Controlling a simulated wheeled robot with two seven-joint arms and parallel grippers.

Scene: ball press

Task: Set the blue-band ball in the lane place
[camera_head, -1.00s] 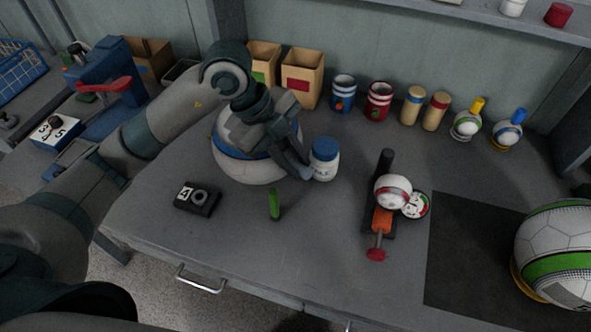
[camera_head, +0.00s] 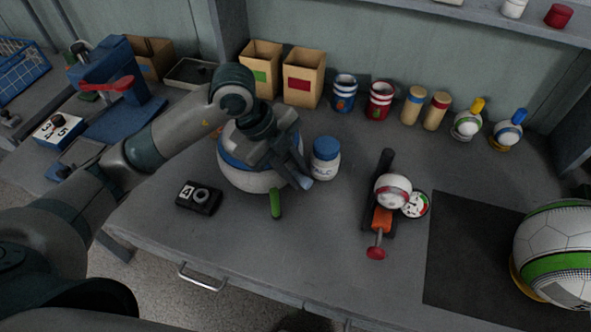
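The blue-band ball (camera_head: 254,181), a large white ball with a blue band, is on the bench left of centre in the head view. My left gripper (camera_head: 301,178) is over its right side, and my wrist hides much of the ball's top. I cannot tell whether the fingers grip the ball or only touch it. My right gripper is out of view. A dark mat (camera_head: 458,255) lies at the right of the bench. On it a green-band ball (camera_head: 556,238) sits on a yellow ring. No place marked as a lane can be made out.
A white bottle with a blue cap (camera_head: 325,158) stands close right of my gripper. A green peg (camera_head: 276,204) is just in front of the ball, and a black block numbered 4 (camera_head: 199,197) is to its left. A gauge device (camera_head: 382,219) stands before the mat.

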